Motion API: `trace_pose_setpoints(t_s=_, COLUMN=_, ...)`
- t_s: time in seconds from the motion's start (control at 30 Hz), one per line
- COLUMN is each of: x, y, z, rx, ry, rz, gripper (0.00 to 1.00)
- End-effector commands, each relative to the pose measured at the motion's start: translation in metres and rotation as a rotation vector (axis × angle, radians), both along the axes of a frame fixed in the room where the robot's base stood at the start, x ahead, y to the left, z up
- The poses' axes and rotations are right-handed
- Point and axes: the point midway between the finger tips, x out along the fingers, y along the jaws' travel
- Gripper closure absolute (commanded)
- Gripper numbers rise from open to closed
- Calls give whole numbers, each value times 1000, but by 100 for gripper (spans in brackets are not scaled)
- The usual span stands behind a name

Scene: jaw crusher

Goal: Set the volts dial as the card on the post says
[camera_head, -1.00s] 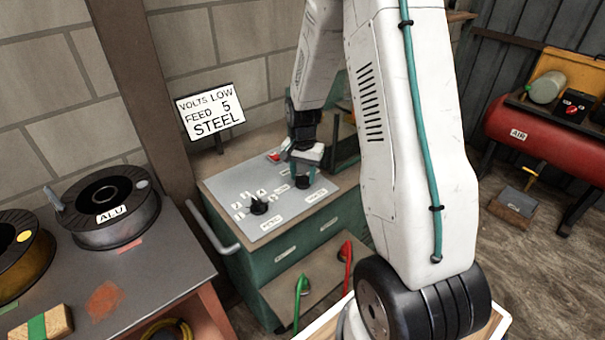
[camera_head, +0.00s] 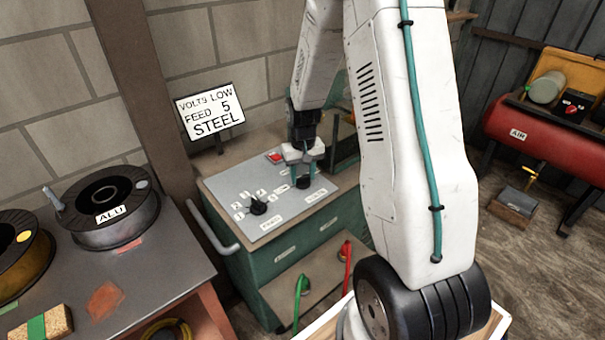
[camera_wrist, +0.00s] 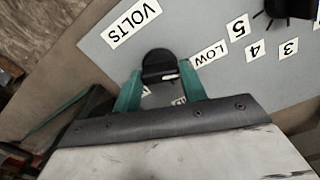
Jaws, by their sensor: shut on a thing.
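The card (camera_head: 210,110) on the post reads VOLTS LOW, FEED 5, STEEL. The volts dial (camera_wrist: 158,64) is a round black knob on the grey panel (camera_head: 276,215), near the VOLTS label (camera_wrist: 135,24). My gripper (camera_wrist: 160,86) is shut on it, one green finger on each side; it also shows in the head view (camera_head: 305,178). A short white mark shows on the knob's lower right edge. The LOW label (camera_wrist: 209,54) is to the knob's right. Another label (camera_wrist: 178,101) is partly hidden between the fingers; its word cannot be read.
The feed dial (camera_head: 258,206) with its number labels is left of my gripper on the same panel. A red switch (camera_head: 274,157) is at the panel's back. A bench with an ALU spool (camera_head: 110,205) stands to the left.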

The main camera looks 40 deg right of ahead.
Motion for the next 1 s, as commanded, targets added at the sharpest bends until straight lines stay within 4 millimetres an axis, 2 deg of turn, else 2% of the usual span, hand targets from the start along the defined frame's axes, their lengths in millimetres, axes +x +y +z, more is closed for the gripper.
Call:
trace_pose_setpoints(t_s=0.5, x=1, y=0, z=1, rx=-1, ry=-3, rz=18, gripper=81)
trace_pose_setpoints(t_s=0.53, x=1, y=0, z=1, rx=-1, ry=-3, rz=18, gripper=50)
trace_pose_setpoints(t_s=0.6, x=1, y=0, z=1, rx=-1, ry=-2, rz=17, gripper=36)
trace_pose_setpoints(t_s=0.87, x=0, y=0, z=1, rx=0, ry=-1, rz=16, gripper=36)
trace_pose_setpoints(t_s=1.0, x=1, y=-1, z=13, rx=-2, ry=-5, rz=16, gripper=36)
